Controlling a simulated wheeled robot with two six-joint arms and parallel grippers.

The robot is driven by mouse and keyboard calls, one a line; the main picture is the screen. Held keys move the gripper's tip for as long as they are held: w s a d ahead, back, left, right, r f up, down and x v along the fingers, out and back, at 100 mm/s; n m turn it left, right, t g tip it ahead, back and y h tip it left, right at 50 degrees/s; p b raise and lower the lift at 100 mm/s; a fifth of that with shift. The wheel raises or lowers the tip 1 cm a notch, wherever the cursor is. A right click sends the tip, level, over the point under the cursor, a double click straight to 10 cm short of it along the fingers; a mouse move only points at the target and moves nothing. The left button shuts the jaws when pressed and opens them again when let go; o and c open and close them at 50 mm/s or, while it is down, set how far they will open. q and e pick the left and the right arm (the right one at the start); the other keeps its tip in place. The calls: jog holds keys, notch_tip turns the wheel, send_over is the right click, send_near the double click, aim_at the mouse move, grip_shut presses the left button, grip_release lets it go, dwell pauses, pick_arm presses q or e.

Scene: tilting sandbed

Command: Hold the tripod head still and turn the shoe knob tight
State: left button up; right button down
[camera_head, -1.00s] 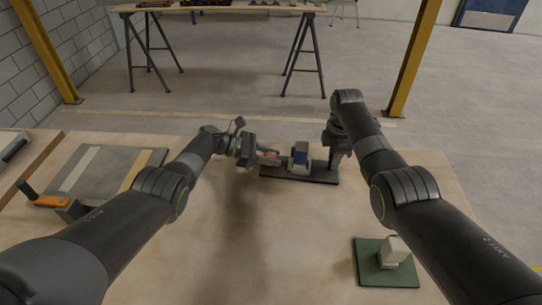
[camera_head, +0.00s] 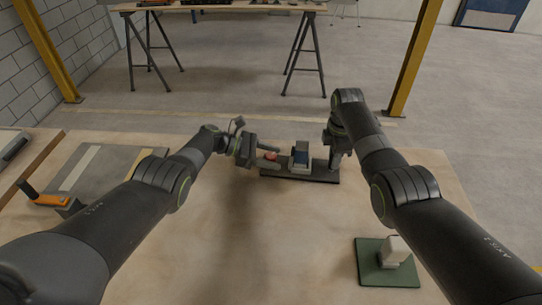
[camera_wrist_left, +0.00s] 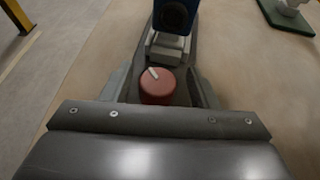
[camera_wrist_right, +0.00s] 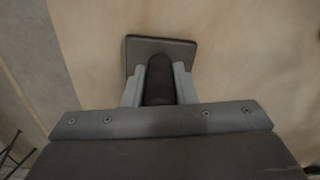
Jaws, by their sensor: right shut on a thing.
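The tripod head has a long dark base plate (camera_head: 312,178) on the table, with a blue block (camera_head: 301,157) on a grey shoe. In the left wrist view the blue block (camera_wrist_left: 175,17) has a dark round face and sits on the grey shoe (camera_wrist_left: 167,48). The round red shoe knob (camera_wrist_left: 158,88) has a pale mark on top. My left gripper (camera_wrist_left: 163,84) is open, its fingers either side of the knob with gaps visible. My right gripper (camera_wrist_right: 159,78) is shut on a dark rounded post (camera_wrist_right: 159,80) at the right end of the base.
A green mat (camera_head: 378,277) with a pale block (camera_head: 394,251) lies at the right front. A grey board (camera_head: 98,170) with stripes and an orange-handled tool (camera_head: 45,199) are at the left. The table's middle front is clear. A workbench (camera_head: 220,8) stands far behind.

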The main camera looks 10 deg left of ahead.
pick_arm(q)
jog(key=shift+a+r, duration=0.1)
jog(key=shift+a, duration=0.05)
jog(key=shift+a+r, duration=0.1)
jog(key=shift+a, duration=0.1)
jog(key=v, duration=1.1)
jog(key=shift+s+a, duration=0.1)
jog(key=shift+a, duration=0.05)
